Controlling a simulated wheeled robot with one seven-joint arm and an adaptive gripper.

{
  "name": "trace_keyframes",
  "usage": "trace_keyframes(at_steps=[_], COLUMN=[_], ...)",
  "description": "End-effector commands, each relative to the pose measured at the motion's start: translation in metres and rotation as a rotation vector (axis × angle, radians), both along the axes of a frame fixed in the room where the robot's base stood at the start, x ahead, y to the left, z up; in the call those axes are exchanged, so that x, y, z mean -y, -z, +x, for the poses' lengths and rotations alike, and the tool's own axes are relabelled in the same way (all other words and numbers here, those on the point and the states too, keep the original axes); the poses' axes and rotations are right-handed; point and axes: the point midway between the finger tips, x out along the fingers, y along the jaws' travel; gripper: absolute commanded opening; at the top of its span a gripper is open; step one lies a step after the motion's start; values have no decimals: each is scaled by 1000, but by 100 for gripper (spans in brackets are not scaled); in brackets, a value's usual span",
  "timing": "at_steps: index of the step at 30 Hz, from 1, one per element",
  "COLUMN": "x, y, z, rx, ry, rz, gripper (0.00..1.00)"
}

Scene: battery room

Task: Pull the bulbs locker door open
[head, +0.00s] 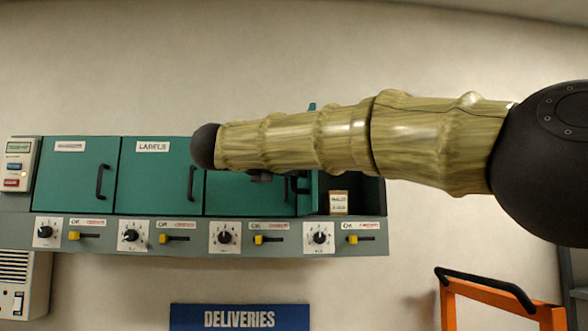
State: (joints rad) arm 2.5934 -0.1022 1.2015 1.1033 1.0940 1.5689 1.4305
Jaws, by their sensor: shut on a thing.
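A row of green locker doors is on the wall unit. The rightmost door (309,200) stands swung out, seen nearly edge-on, and its dark compartment (369,192) shows to the right with a small labelled box (339,203) inside. No label reading bulbs is visible; my arm covers the upper part of the right-hand doors. My gripper (287,183) is mostly hidden behind my arm.
The LABELS door (152,180) and the leftmost door (75,180) are closed. Below runs a panel with dials and yellow levers (262,240). A blue DELIVERIES sign (240,318) is lower down. An orange cart (500,305) with a black handle stands at lower right.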

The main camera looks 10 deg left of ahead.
Motion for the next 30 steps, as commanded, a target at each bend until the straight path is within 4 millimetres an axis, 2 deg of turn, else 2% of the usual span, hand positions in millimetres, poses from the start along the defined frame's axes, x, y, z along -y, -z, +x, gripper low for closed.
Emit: trace_keyframes(at_steps=[3,4,7,22,26,30], x=[0,0,-1,-2,-9,-20], y=[-1,-1,-1,0,-1,-1], z=[0,-1,-1,-3,-14,-35], rx=[1,1,1,1,0,1], ry=[-1,-1,-1,-1,-2,-3], rz=[0,0,0,0,-1,0], gripper=[0,17,34,34,34,34])
